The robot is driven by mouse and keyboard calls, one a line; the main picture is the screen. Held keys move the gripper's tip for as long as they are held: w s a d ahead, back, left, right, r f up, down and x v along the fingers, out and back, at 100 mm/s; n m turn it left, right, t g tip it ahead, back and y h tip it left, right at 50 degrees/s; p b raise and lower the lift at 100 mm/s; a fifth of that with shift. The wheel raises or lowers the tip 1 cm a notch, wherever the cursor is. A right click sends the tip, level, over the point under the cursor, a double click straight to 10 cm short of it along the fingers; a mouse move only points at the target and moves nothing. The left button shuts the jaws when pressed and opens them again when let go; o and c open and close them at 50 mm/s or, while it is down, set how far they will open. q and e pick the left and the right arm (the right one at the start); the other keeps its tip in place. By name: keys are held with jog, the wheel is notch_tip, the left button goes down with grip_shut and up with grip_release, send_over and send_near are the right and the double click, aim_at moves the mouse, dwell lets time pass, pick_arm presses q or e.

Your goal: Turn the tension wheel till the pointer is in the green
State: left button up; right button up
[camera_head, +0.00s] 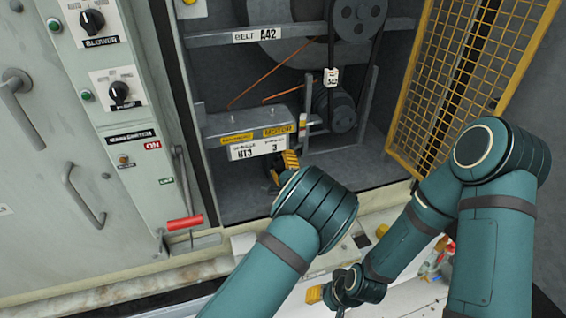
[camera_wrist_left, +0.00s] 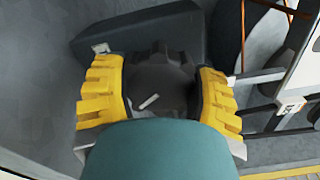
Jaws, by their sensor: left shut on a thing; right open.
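The tension wheel (camera_wrist_left: 160,85) is a dark, lobed knob with a pale line on its face. In the left wrist view it sits between the yellow finger pads of my left gripper (camera_wrist_left: 163,95), which is shut on it from both sides. In the head view my left gripper (camera_head: 287,165) reaches under the labelled motor bracket (camera_head: 235,125), and my wrist hides most of the wheel. I cannot make out the pointer or a green zone in either view. My right gripper (camera_head: 318,294) is open and low at the bottom, away from the wheel.
A belt runs between the upper pulley (camera_head: 359,18) and lower pulley (camera_head: 341,112). A yellow mesh door (camera_head: 445,90) stands open at the right. The control panel (camera_head: 125,110) has knobs and a red-handled lever (camera_head: 185,223). A white ledge lies below the opening.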

pick_arm(q)
jog(key=shift+m, duration=1.6)
jog(key=shift+p, duration=0.3)
jog(key=o, duration=1.2)
jog(key=shift+o, duration=0.2)
jog(key=v, duration=1.2)
jog(key=shift+s, duration=0.1)
